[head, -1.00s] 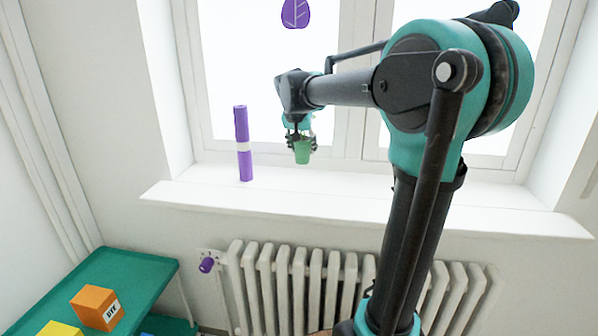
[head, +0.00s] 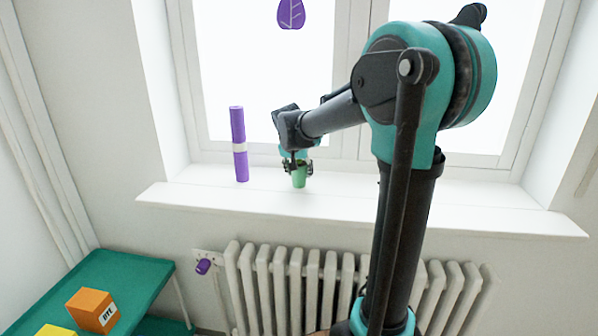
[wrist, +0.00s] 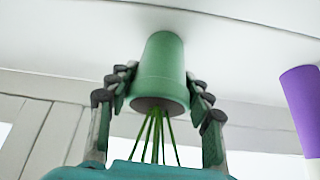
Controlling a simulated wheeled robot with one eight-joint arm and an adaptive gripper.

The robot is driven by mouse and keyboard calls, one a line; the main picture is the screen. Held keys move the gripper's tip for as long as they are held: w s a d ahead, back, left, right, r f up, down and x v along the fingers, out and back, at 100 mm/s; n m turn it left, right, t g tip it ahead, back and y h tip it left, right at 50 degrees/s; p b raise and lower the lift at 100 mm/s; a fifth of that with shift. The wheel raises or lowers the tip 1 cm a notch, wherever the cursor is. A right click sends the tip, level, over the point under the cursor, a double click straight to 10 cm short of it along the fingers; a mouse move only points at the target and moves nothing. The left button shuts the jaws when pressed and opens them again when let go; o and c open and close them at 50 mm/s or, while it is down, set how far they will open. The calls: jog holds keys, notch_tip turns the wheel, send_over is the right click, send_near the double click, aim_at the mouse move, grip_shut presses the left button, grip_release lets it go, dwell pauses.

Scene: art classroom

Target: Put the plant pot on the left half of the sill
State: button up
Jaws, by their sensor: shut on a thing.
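The green plant pot (head: 299,179) is upright at the white window sill (head: 420,210), left of the sill's middle. My gripper (head: 298,167) is shut on it from above. In the wrist view the pot (wrist: 160,70) sits between the two fingers (wrist: 160,88), with thin green stems coming out of its open end. The wrist picture is upside down, with the sill (wrist: 60,35) at the top and the pot's base towards it. I cannot tell whether the base touches the sill.
A purple roll with a white band (head: 239,145) stands on the sill left of the pot, a gap apart. The sill right of the pot is bare. A radiator (head: 300,285) is below, and a green shelf (head: 140,275) with blocks is at lower left.

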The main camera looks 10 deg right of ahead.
jog(key=o, duration=1.4)
jog(key=shift+f, duration=0.1)
jog(key=shift+o, duration=0.2)
jog(key=v, duration=1.2)
